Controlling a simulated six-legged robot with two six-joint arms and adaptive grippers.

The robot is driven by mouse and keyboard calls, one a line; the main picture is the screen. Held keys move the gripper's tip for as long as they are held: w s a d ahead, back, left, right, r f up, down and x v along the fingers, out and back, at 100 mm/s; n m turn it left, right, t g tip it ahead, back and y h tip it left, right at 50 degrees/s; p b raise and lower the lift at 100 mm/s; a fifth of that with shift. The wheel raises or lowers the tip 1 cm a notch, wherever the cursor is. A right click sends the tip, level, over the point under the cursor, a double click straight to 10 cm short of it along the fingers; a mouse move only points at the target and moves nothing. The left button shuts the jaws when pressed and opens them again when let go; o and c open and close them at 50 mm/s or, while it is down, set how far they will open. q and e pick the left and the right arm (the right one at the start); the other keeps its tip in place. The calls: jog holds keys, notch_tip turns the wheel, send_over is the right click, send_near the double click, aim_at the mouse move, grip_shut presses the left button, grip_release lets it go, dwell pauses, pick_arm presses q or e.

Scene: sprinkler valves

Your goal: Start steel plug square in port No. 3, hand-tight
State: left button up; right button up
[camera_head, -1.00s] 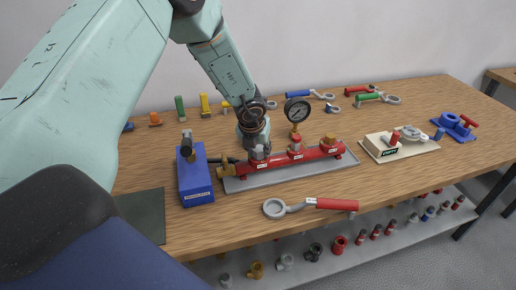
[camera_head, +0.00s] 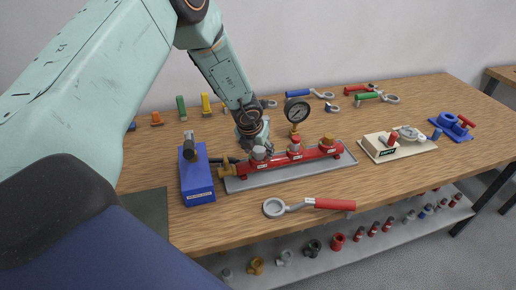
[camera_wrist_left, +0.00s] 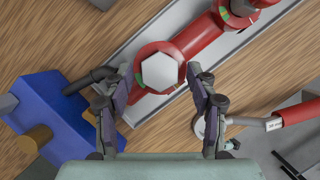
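A red manifold (camera_head: 312,156) lies on a grey tray, with labelled ports along it; the numbers are too small to read. A grey hex steel plug (camera_head: 259,152) sits on its leftmost port and appears upright. The plug (camera_wrist_left: 160,72) also shows in the left wrist view, seen from above. My left gripper (camera_head: 252,140) is just behind and above this plug. In the left wrist view its fingers (camera_wrist_left: 163,78) are open on either side of the plug, with gaps visible. My right gripper is out of view.
A pressure gauge (camera_head: 297,111) stands up behind the manifold. A blue pump box (camera_head: 196,176) is close on the left, joined by a dark hose. A red-handled wrench (camera_head: 330,204) lies in front. A cream fixture (camera_head: 398,148) stands at right.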

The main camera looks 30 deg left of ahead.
pick_arm(q)
jog(key=shift+r, duration=0.1)
jog(key=v, duration=1.1)
jog(key=shift+s+r, duration=0.15)
jog(key=shift+r, duration=0.25)
jog(key=shift+d, duration=0.15)
